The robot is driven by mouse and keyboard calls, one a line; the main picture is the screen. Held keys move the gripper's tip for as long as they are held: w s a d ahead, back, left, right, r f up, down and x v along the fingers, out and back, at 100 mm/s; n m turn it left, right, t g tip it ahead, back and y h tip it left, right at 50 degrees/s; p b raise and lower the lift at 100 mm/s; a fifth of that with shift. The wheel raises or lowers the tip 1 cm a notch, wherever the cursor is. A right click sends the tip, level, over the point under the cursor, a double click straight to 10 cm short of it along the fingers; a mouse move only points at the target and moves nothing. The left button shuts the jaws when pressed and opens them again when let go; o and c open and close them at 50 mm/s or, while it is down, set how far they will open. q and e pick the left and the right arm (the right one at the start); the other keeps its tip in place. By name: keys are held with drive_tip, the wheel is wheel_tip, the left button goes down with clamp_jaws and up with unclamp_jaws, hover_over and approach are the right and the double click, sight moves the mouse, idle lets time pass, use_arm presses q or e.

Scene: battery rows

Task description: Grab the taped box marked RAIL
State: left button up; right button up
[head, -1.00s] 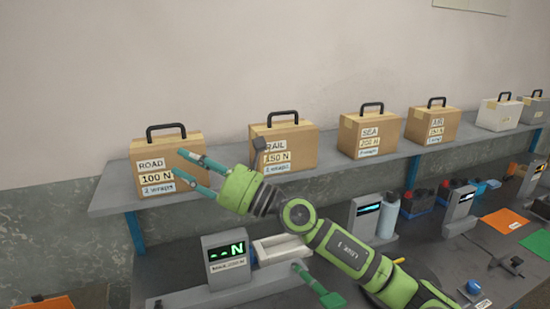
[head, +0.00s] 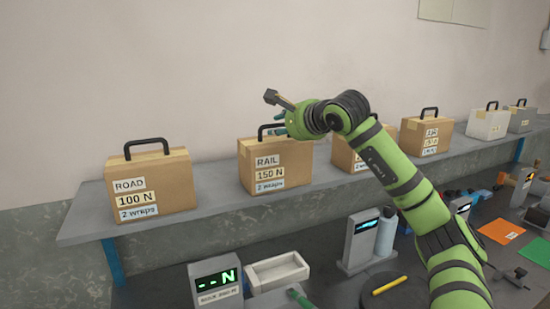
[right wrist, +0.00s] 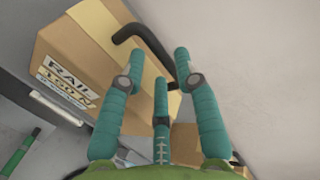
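The brown taped box marked RAIL (head: 285,168) stands upright on the shelf, with a label reading 150 N and 2 wraps and a black handle on top. It fills the left of the right wrist view (right wrist: 75,60), where its black handle (right wrist: 140,30) curves towards my fingers. My right gripper (head: 275,128) is at the handle, partly hidden by its own wrist in the head view. In the right wrist view its teal fingers (right wrist: 155,57) are spread apart, with the handle end between the tips. Whether they touch it, I cannot tell. My left gripper is not in view.
The ROAD box (head: 150,187) stands left on the same shelf (head: 215,205). The SEA box (head: 347,158), partly behind my arm, and the AIR box (head: 425,133) stand to the right. A display unit (head: 215,284) and white tray (head: 278,270) are on the bench below.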

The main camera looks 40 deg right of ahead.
sight(277, 125)
drive_tip(key=x, duration=0.3)
drive_tip(key=shift+w+p, duration=0.15)
drive_tip(key=shift+p, duration=0.25)
clamp_jaws()
drive_tip(key=shift+r, duration=0.4)
drive_tip(key=shift+f, duration=0.1)
